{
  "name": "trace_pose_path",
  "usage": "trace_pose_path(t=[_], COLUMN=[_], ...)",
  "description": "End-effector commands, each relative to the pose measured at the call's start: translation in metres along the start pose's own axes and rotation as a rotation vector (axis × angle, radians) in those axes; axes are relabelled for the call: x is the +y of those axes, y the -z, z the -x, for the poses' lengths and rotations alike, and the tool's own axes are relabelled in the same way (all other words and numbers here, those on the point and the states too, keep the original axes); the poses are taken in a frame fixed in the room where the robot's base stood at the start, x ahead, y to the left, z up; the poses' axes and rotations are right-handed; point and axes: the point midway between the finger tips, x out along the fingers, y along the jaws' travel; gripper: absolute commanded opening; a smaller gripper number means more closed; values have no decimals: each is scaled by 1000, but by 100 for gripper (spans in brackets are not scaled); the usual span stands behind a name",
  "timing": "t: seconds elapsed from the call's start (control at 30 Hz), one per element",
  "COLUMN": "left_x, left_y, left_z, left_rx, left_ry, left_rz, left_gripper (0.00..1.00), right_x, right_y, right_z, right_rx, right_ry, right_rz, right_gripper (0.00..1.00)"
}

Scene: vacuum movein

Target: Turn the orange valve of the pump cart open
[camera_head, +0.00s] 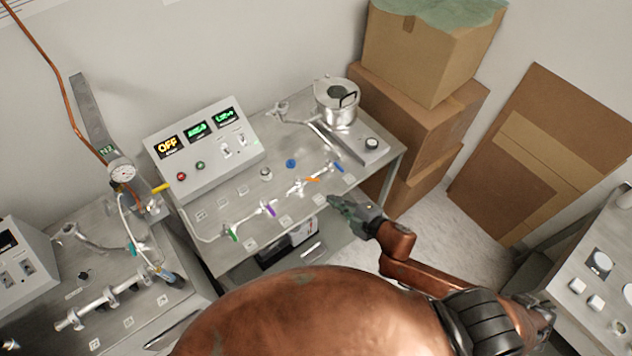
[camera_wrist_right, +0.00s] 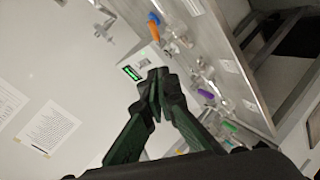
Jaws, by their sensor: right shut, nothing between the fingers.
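The pump cart (camera_head: 220,262) is a metal table with a line of small valves along its front. The orange valve (camera_head: 312,180) has a thin orange handle, between the purple valve (camera_head: 267,209) and a blue handle (camera_head: 337,167). In the right wrist view the orange handle (camera_wrist_right: 154,32) shows beyond the fingers, near the top. My right gripper (camera_head: 333,202) is shut and empty, just in front of the orange valve near the cart's front edge, apart from the handle. The wrist view shows its dark green fingers (camera_wrist_right: 157,78) together. My left gripper is not in view.
A control box (camera_head: 205,148) with green displays and an "OFF" sign stands on the cart's back left. A metal pot (camera_head: 337,104) is at the back right. A green valve (camera_head: 233,234) lies left of the purple one. Cardboard boxes (camera_head: 420,120) are stacked behind right.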

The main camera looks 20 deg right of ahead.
Motion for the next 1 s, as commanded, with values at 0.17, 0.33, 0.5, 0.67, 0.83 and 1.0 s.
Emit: trace_pose_path(t=[0.17, 0.33, 0.5, 0.67, 0.83, 1.0], left_x=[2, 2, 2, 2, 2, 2], left_y=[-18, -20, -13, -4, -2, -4], left_z=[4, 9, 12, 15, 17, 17], left_rx=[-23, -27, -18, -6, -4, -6], left_ry=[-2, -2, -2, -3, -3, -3], left_rz=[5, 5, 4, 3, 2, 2], left_gripper=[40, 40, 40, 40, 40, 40], right_x=[2, 3, 3, 2, 2, 1], right_y=[3, 3, 3, -9, -22, -26], right_z=[-17, -51, -86, -109, -122, -126], right_rx=[4, 4, 3, 0, 2, 3], right_ry=[-3, -3, -3, 0, -1, -1], right_rz=[2, 2, 1, 1, 2, 1], right_gripper=[0, 0, 0, 0, 0, 0])
